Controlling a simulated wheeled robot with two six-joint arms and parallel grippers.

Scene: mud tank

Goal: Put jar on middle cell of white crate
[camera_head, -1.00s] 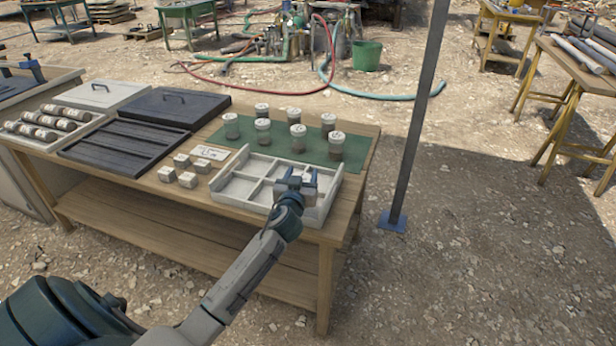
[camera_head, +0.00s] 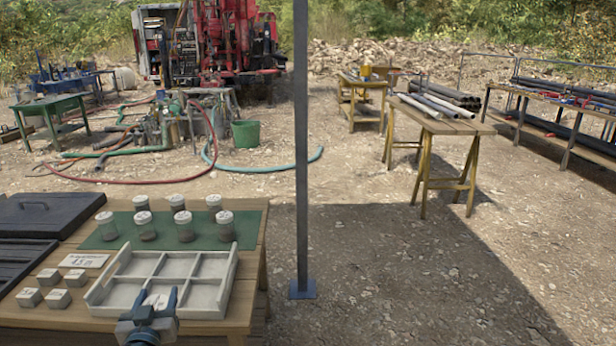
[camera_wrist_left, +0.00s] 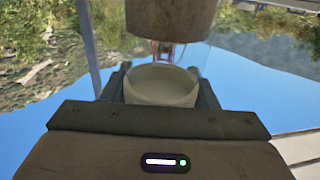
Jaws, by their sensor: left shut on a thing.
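My left gripper (camera_head: 152,306) shows at the bottom of the head view, in front of the near side of the white crate. It is shut on a jar. In the left wrist view the jar (camera_wrist_left: 162,86) has a pale round lid between the two fingers, with clear walls and brown contents beyond it. In the head view the gripper hides most of this jar. The white crate (camera_head: 229,262) stands on the wooden table and is divided into several cells. The cells that I can see look empty; the gripper covers part of the near row. My right gripper is not in view.
Several white-lidded jars (camera_head: 184,228) stand on a green mat (camera_head: 250,212) behind the crate. Small grey blocks (camera_head: 58,298) and a label card (camera_head: 84,261) lie left of it. A dark case (camera_head: 38,212) is at far left. A metal post (camera_head: 301,150) stands right of the table.

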